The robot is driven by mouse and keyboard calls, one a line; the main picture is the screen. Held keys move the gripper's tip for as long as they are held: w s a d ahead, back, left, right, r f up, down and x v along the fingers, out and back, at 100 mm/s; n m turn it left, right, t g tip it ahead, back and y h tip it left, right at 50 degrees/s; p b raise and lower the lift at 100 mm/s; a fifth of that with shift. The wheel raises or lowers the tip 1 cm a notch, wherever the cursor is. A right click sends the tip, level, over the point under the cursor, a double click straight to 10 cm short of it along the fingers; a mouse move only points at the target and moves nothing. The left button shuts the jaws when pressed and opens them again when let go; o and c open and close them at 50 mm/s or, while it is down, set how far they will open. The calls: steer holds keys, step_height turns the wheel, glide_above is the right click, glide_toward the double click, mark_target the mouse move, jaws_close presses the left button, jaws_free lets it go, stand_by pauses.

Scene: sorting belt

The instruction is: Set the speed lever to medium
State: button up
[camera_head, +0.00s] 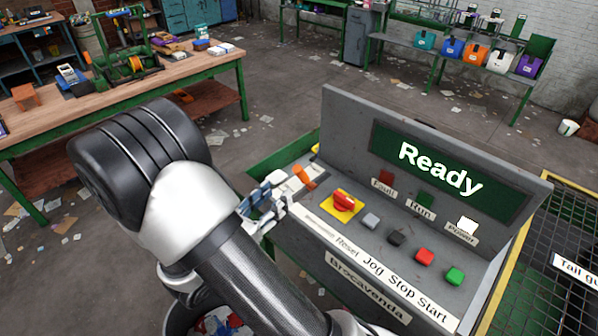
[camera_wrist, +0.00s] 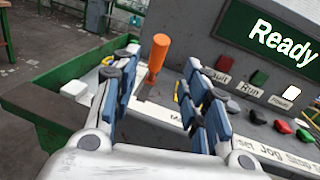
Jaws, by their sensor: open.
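The speed lever is an orange handle (camera_head: 304,176) at the left end of the grey control panel; it also shows as an upright, slightly tilted orange lever (camera_wrist: 157,58) in the wrist view. My gripper (camera_head: 266,200) is at the panel's left end, just beside the lever in the head view. In the wrist view my gripper (camera_wrist: 165,82) is open, and the lever stands between its two fingers, ahead of them. Whether any finger touches the lever cannot be told. The lever's speed marks are not readable.
The panel (camera_head: 330,215) carries a red knob on a yellow plate (camera_head: 343,203) and several buttons right of the lever. Its screen (camera_head: 440,170) reads "Ready". A green-edged frame (camera_wrist: 60,70) lies left of the lever. A wooden workbench (camera_head: 120,90) stands behind left.

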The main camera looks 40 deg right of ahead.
mark_target(299, 171)
steer(key=b+x, duration=0.1)
steer(key=x, duration=1)
steer(key=shift+w+d, duration=0.1)
steer(key=shift+c, duration=0.2)
jaws_close()
